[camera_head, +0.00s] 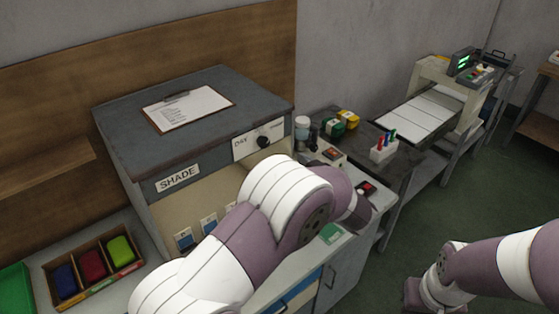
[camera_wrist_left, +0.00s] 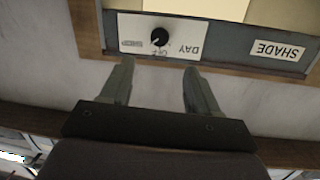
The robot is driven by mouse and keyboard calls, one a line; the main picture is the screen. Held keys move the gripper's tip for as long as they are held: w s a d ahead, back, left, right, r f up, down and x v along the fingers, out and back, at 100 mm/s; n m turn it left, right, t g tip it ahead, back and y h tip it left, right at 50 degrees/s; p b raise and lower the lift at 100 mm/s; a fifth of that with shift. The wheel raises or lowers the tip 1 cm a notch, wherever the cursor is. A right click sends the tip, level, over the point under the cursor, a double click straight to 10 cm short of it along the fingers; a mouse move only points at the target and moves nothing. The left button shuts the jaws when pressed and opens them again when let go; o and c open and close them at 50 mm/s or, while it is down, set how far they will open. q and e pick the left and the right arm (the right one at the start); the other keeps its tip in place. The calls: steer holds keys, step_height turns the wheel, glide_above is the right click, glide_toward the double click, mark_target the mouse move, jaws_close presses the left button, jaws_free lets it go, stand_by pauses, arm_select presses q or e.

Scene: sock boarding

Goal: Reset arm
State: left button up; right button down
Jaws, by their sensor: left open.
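My left arm (camera_head: 285,200) reaches across the front of the grey box marked SHADE (camera_head: 178,178). In the left wrist view my left gripper (camera_wrist_left: 158,75) is open, with two separate fingers and nothing between them. The box's white DAY panel with a black knob (camera_wrist_left: 159,37) shows upside down beyond the fingertips, apart from them as far as I can tell. In the head view the left fingers cannot be made out. My right arm (camera_head: 490,270) comes in from the right and bends down; its fingers do not show.
A clipboard (camera_head: 187,107) lies on the box. A wooden tray (camera_head: 107,292) with blue, red and green items stands at lower left. Bottles and a marker holder (camera_head: 383,150) stand on the bench behind my left arm. A conveyor (camera_head: 425,110) stands far right. Green floor is open at right.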

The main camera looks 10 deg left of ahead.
arm_select(q)
steer(key=shift+s+d+r, duration=0.1)
steer(key=shift+s+d, duration=0.35)
steer(key=shift+s, duration=0.05)
steer(key=w+d+f+m+h, duration=0.1)
steer(key=d+f+m+h, duration=0.4)
steer(key=d+f+h, duration=0.4)
steer(key=s+f+m+g+h, duration=0.2)
steer(key=s+g+h, duration=0.1)
steer(key=s+h, duration=0.15)
steer(key=s+a+r+m+g+y+b, duration=0.1)
steer(key=s+a+g, duration=0.6)
steer(key=s+a, duration=1.1)
steer(key=s, duration=0.4)
